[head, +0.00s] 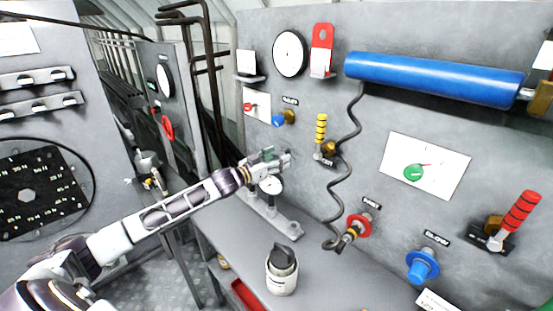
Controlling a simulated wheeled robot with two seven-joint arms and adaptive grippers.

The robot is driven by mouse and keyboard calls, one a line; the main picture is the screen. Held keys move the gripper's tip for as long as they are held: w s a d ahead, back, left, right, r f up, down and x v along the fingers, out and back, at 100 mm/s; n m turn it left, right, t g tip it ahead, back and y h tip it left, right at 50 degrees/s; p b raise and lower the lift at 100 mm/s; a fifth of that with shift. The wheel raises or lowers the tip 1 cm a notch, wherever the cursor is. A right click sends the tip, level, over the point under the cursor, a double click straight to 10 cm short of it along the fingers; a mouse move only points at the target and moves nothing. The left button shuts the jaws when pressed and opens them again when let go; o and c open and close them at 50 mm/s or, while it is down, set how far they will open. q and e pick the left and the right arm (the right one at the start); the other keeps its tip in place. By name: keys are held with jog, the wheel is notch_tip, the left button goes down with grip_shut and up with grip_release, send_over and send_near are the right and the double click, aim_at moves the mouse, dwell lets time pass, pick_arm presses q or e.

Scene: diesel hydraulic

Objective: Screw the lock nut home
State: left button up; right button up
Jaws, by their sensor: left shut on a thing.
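My left gripper (276,161) reaches in from the left at the end of a white and dark arm. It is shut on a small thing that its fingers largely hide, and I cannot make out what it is. It is just above a round white dial gauge (270,185) that stands on a grey base plate (280,222) on the bench, in front of the panel. I cannot pick out the lock nut clearly. My right gripper is not in view.
A grey panel carries a blue cylinder (435,79), a coiled black hose (341,190), a yellow-ringed lever (321,132), a red-ringed lever (519,212), a red fitting (357,225) and a blue knob (422,266). A white container with a dark top (282,272) stands at the bench's front.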

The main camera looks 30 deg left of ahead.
pick_arm(q)
jog(key=o, duration=1)
jog(key=shift+s+a, duration=0.1)
jog(key=v, duration=1.1)
jog(key=shift+s, duration=0.25)
dwell(1.2)
jog(key=shift+s+a, duration=0.1)
dwell(0.7)
